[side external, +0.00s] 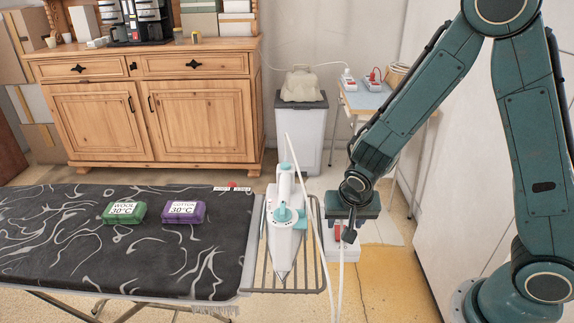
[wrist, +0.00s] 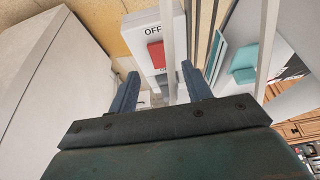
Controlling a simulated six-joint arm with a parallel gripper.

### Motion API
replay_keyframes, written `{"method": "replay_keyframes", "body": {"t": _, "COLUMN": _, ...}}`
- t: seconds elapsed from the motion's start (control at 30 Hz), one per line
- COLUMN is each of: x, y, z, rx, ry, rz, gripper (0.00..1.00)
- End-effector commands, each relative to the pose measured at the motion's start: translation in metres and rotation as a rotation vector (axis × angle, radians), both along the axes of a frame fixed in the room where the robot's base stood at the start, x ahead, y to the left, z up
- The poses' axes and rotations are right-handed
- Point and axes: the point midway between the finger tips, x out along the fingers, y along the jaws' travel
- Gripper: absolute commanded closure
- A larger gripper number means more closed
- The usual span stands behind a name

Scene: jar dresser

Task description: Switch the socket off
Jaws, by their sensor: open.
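The socket is a white block (side external: 345,254) with a red switch (side external: 338,231). It sits just right of the iron rest in the side view, partly hidden by my gripper (side external: 348,226). In the wrist view the white socket (wrist: 140,42) carries the word OFF beside its red switch (wrist: 156,54). My gripper (wrist: 160,72) is open and empty, its two fingers pointing toward the socket on either side of the red switch. I cannot tell whether the fingers touch it. The lower part of the socket is hard to make out in the wrist view.
A white and teal iron (side external: 284,222) stands on the wire rest (side external: 262,270), close left of my gripper. A white cord (side external: 300,170) runs upright beside it. Green (side external: 124,212) and purple (side external: 183,212) blocks lie on the ironing board (side external: 60,240).

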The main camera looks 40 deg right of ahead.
Motion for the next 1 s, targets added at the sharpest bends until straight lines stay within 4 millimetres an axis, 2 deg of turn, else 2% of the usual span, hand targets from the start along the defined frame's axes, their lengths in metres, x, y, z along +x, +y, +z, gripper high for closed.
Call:
{"method": "replay_keyframes", "body": {"t": 0.2, "x": 0.006, "y": -0.006, "z": -0.021, "rx": -0.001, "ry": 0.003, "rz": -0.001, "gripper": 0.51}}
{"method": "replay_keyframes", "body": {"t": 0.5, "x": 0.012, "y": -0.012, "z": -0.041, "rx": 0.0, "ry": 0.001, "rz": 0.0, "gripper": 0.51}}
{"method": "replay_keyframes", "body": {"t": 0.97, "x": 0.014, "y": -0.013, "z": -0.046, "rx": 0.001, "ry": -0.001, "rz": 0.0, "gripper": 0.51}}
{"method": "replay_keyframes", "body": {"t": 1.0, "x": 0.014, "y": -0.013, "z": -0.046, "rx": 0.001, "ry": -0.001, "rz": 0.0, "gripper": 0.59}}
